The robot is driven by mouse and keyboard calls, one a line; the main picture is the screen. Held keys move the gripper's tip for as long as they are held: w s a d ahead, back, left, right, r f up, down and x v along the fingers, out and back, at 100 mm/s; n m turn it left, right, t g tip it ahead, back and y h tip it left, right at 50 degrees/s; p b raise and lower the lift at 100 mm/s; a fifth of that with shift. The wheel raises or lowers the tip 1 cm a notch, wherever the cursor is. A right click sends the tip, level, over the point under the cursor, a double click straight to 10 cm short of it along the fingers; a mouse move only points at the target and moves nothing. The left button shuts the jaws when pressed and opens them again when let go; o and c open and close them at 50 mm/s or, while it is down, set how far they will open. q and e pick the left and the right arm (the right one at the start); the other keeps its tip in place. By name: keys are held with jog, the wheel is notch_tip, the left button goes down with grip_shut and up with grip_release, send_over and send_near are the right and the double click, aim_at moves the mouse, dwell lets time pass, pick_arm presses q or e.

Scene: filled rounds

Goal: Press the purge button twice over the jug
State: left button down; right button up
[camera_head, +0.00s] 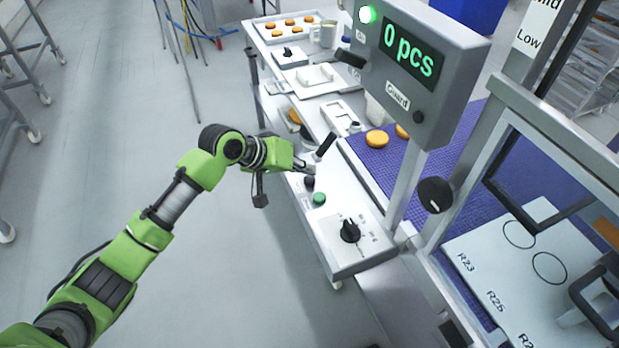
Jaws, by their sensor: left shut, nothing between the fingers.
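My left gripper (308,168) is at the edge of a white control panel (345,248), over its upper end. Its fingers are small here and partly blend with the panel; they are shut and empty. Just below the fingertips a dark round button (308,183) shows, with a green button (319,199) beyond it toward the front. I cannot read which is the purge button, or tell whether the fingers touch the dark one. A pale jug-like vessel (323,35) stands at the far end of the bench. My right gripper is not in view.
A black rotary knob (350,231) is on the panel, and a black lever (325,147) rises beside my gripper. A display (410,52) reads "0 pcs". A purple conveyor belt (378,165) carries orange-brown rounds (377,138).

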aim_at(307, 180)
pick_arm(q)
jog(key=shift+f, duration=0.1)
dwell(0.7)
jog(key=shift+f, duration=0.35)
jog(key=shift+f, duration=0.6)
dwell(0.7)
dwell(0.3)
jog(key=shift+r+p, duration=1)
jog(key=shift+p, duration=0.15)
notch_tip(307, 180, up, 5)
jog(key=p, duration=0.5)
jog(key=shift+r, duration=0.1)
